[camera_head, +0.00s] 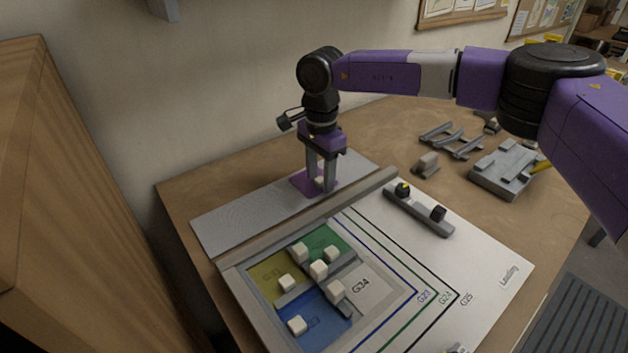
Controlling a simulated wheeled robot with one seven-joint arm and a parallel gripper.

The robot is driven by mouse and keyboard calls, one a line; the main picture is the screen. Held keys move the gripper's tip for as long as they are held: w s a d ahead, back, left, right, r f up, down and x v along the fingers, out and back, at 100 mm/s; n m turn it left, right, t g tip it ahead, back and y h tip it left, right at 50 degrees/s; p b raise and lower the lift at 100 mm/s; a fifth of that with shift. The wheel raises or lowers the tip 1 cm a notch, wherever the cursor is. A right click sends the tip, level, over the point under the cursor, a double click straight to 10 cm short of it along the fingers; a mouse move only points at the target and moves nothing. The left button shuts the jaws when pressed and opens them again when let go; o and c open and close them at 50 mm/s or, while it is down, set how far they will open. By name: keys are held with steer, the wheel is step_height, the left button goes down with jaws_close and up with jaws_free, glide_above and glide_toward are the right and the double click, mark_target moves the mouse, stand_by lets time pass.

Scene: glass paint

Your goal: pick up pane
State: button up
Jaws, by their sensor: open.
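A purple pane (302,183) lies on the grey textured strip near the back of the table. It has a small pale knob (319,181) on it. My gripper (321,188) points straight down over the pane, with its fingers apart and the knob showing between them. The fingertips are low, close to the pane; I cannot tell if they touch it. Part of the pane is hidden behind the fingers.
A grey rail (300,223) runs in front of the strip (235,212). Nearer is a white board (490,262) with yellow, green and blue panes bearing pale knobs. A dark-knobbed bar (420,210), a grey block (505,170) and a rack (452,140) lie to the right.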

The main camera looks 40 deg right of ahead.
jaws_close()
steer(key=shift+r, duration=0.1)
stand_by(0.3)
